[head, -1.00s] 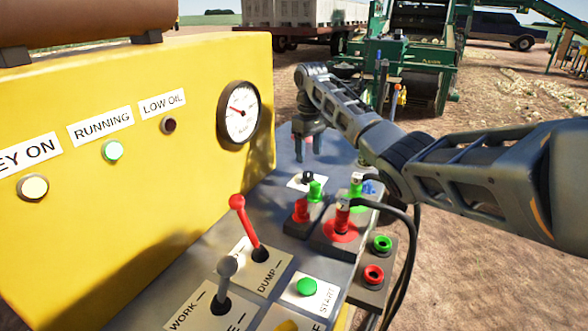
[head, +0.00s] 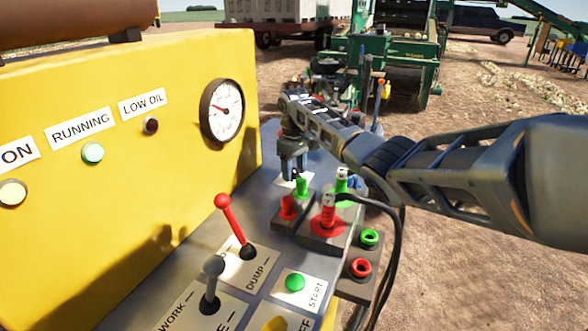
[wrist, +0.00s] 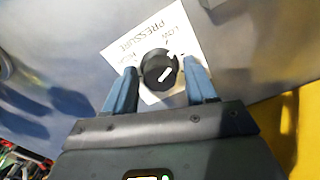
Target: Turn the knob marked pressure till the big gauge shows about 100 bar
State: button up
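The pressure knob (wrist: 159,70) is round and black with a white pointer line, on a white label (wrist: 137,38) reading PRESSURE. In the wrist view my gripper (wrist: 160,80) has its two blue-grey fingers apart, one on each side of the knob. A gap seems to show beside the knob, but I cannot tell whether either finger touches it. In the head view my gripper (head: 293,172) points down over the label, and the knob is mostly hidden by the fingers. The big gauge (head: 222,111) is on the yellow panel. Its red needle points to the upper left; its numbers are too small to read.
Red and green hose couplings (head: 327,218) stand just in front of the knob, with black hoses (head: 398,240) to the right. A red lever (head: 233,222), a grey lever (head: 212,275) and a green start button (head: 295,282) are nearer. The yellow panel (head: 190,165) rises on the left.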

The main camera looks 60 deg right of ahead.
jog(key=c, duration=0.9)
jog(key=shift+r+m+p, duration=0.15)
jog(key=shift+m+p, duration=0.25)
jog(key=shift+p, duration=0.05)
jog(key=m+p, duration=0.2)
jog(key=shift+r+m+p, duration=0.1)
jog(key=shift+m+p, duration=0.2)
jog(key=m+p, duration=0.2)
jog(key=m, duration=0.3)
jog(key=shift+p, duration=0.3)
jog(key=shift+m, duration=0.3)
jog(key=o, duration=1.1)
jog(key=shift+f, duration=0.2)
jog(key=shift+c, duration=0.2)
